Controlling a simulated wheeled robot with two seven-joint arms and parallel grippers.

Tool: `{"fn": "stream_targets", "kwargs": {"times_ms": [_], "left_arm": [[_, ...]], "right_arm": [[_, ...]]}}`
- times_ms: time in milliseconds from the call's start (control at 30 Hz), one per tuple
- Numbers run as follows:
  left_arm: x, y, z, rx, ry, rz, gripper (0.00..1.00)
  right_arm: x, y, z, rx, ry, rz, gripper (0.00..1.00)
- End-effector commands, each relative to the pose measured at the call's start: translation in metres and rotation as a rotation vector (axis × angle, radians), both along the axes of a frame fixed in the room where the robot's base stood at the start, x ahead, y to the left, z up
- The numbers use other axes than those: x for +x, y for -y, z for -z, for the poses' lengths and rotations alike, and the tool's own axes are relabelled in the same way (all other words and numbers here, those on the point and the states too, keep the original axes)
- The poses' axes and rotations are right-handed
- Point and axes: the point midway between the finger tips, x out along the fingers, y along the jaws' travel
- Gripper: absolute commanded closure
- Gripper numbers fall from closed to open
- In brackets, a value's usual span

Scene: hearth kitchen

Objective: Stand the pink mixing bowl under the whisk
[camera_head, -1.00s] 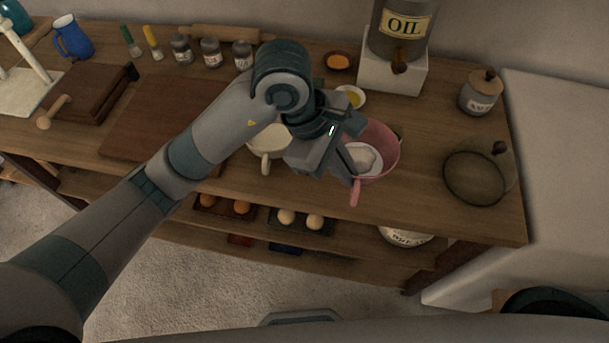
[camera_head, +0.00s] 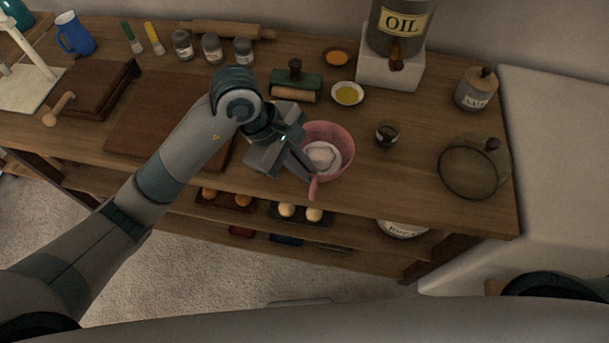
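The pink mixing bowl (camera_head: 341,170) is right of the middle of the counter, with white contents and a pink handle towards the front. My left gripper (camera_head: 303,164) is at the bowl's left rim and appears shut on it; the fingertips are partly hidden. I cannot tell whether the bowl is lifted or touching the counter. A pale upright frame (camera_head: 37,58) on a white base stands at the far left, cut off by the picture edge. No whisk can be made out. My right gripper is out of view.
A dark wooden board (camera_head: 150,125) lies left of my gripper. A green-and-wood tool (camera_head: 296,82), a yellow-filled dish (camera_head: 348,94), a small dark cup (camera_head: 387,134) and a glass lid (camera_head: 468,170) are nearby. A blue jug (camera_head: 75,36) stands back left.

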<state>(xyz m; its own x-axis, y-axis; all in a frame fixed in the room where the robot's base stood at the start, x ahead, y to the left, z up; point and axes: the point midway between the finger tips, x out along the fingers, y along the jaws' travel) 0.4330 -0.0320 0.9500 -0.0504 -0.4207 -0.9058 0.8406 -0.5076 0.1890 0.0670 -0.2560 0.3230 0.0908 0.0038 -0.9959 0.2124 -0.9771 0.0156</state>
Motion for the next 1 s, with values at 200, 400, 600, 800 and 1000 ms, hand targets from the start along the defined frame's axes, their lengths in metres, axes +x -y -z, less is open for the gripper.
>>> {"fn": "stream_targets", "kwargs": {"times_ms": [200,400,600,800,1000], "left_arm": [[-0.001,0.000,0.019,-0.001,-0.005,-0.002,1.00],[0.000,0.000,0.034,-0.001,0.000,-0.001,1.00],[0.000,0.000,0.036,-0.002,0.001,-0.001,1.00],[0.000,0.000,0.039,-0.001,0.002,0.000,1.00],[0.000,0.000,0.039,0.000,0.000,0.000,0.78]], "right_arm": [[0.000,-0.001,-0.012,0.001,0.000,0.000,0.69],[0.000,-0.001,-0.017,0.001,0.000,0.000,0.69],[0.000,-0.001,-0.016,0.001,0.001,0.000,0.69],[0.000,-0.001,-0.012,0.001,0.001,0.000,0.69],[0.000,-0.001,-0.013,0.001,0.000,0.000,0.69]]}}
